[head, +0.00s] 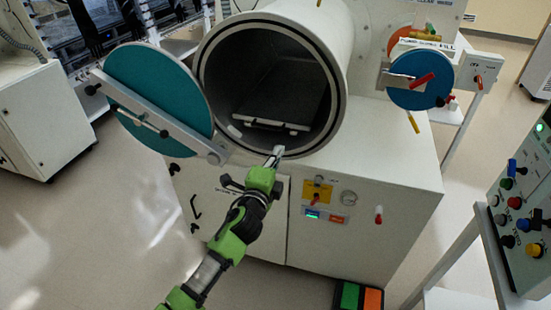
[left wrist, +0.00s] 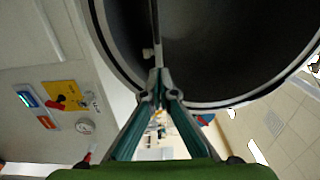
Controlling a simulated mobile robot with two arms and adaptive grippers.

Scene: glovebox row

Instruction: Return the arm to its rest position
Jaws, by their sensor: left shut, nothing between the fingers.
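My left gripper (head: 276,152) is at the lower rim of the open round chamber (head: 338,75) in the head view. Its fingers are shut with nothing between them. In the left wrist view the shut fingertips (left wrist: 158,78) meet in front of the dark chamber opening (left wrist: 230,50). I cannot tell whether they touch the rim. My left arm (head: 235,235) reaches up from the bottom of the head view. My right gripper is in neither view.
The round teal door (head: 160,95) stands swung open at the left. A tray (head: 283,95) lies inside the chamber. The yellow valve panel (head: 317,190) is on the cabinet front. A control console (head: 522,210) stands at the right. Floor at the left (head: 110,230) is clear.

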